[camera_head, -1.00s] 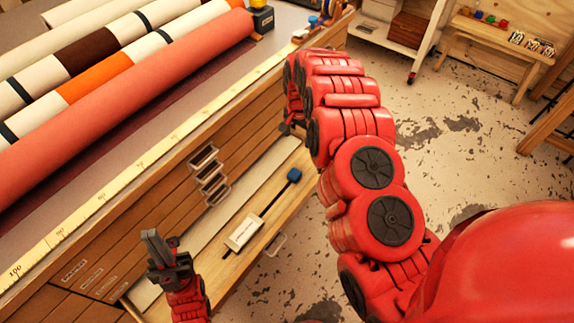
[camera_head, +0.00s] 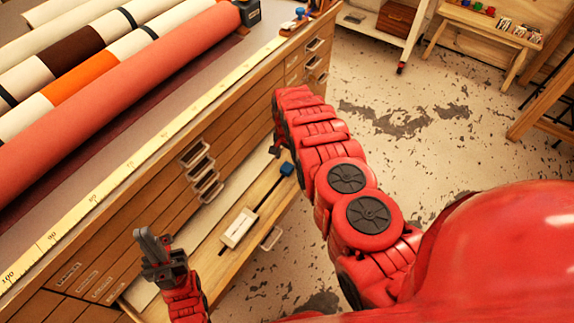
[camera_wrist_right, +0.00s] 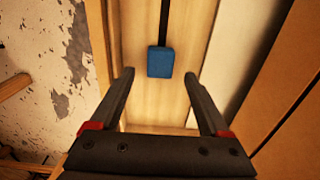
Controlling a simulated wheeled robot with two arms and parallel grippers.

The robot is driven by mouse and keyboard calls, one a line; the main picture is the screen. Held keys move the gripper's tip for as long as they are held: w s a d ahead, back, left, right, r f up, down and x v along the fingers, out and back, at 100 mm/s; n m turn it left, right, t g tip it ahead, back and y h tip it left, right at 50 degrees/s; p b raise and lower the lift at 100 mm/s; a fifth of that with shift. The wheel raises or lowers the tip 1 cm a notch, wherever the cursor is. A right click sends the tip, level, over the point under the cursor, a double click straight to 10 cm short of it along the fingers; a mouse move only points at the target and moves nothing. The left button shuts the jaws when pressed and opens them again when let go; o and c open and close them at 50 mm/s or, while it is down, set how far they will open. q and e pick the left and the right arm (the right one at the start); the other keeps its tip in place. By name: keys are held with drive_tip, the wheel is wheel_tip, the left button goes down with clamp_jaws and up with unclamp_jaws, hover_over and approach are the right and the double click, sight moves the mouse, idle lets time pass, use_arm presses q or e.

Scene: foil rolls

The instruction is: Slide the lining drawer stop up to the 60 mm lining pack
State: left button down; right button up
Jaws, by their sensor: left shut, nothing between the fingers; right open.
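The open drawer (camera_head: 216,284) holds a white pack (camera_head: 238,228) that looks like the lining pack; its label is unreadable. A blue block (camera_head: 286,169), apparently the drawer stop, sits apart from the pack on a dark rail toward the drawer's far end. In the right wrist view the blue block (camera_wrist_right: 160,62) lies just beyond and between my fingertips, with the rail running away from it. My right gripper (camera_wrist_right: 159,76) is open and empty; in the head view its arm mostly hides it. My left gripper (camera_head: 148,245) is shut and empty, left of the pack.
The cabinet top carries several fabric rolls (camera_head: 110,100) and a yellow measuring strip (camera_head: 150,165). Several handles (camera_head: 200,170) line the cabinet front. A pale strip (camera_wrist_right: 240,50) lies beside the rail.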

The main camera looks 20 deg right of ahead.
sight(287, 167)
wheel_tip(287, 167, down, 3)
drive_tip(key=shift+s+r+b, duration=0.1)
drive_tip(key=shift+s+b, duration=0.05)
drive_tip(key=shift+b, duration=0.3)
drive_tip(key=shift+f, duration=0.35)
drive_tip(key=shift+a+f+b, duration=0.1)
drive_tip(key=shift+f+b, duration=0.4)
clamp_jaws()
idle(0.5)
